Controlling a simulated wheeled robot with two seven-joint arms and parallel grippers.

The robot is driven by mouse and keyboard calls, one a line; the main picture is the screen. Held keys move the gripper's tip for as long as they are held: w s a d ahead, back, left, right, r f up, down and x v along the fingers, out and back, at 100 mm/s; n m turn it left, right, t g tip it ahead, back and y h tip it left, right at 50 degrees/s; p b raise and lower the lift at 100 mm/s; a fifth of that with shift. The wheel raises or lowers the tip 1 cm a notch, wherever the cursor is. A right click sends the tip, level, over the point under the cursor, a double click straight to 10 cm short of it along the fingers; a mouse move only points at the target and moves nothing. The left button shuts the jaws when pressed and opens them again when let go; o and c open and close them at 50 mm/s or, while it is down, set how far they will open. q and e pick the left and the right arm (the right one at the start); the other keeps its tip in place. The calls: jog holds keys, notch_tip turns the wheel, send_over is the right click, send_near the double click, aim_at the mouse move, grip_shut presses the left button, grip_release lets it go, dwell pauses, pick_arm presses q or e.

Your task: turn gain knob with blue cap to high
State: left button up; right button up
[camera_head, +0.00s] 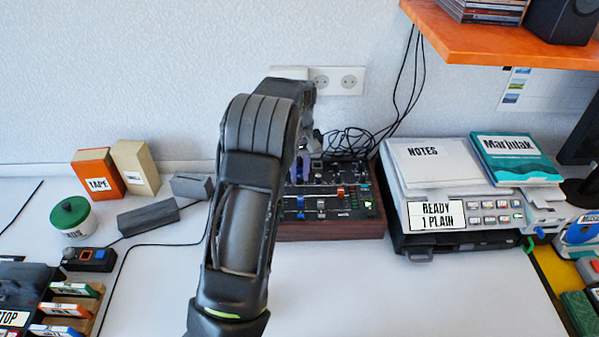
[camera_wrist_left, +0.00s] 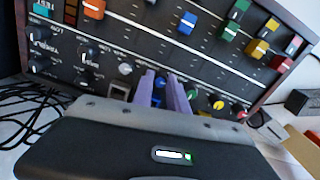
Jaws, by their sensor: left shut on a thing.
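The audio mixer (camera_head: 335,231) has a dark panel with wooden sides and stands at the back of the desk. In the left wrist view, the mixer panel (camera_wrist_left: 140,45) fills the upper part, with a row of small knobs near the gripper. My left gripper (camera_head: 306,168) reaches down over the back part of the mixer. Its purple fingers (camera_wrist_left: 164,92) are shut on the knob with the blue cap (camera_wrist_left: 158,90). The fingers and wrist hide most of this knob, so its pointer setting cannot be read. My right gripper is not in view.
Beside the held knob are a yellow-capped knob (camera_wrist_left: 218,104) and a red-capped knob (camera_wrist_left: 241,114). Coloured sliders, including a blue one (camera_wrist_left: 187,23), stand on the panel. Black cables (camera_head: 352,142) lie behind the mixer. A printer-like machine (camera_head: 440,185) is close on the right.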

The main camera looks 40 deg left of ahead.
pick_arm(q)
grip_shut()
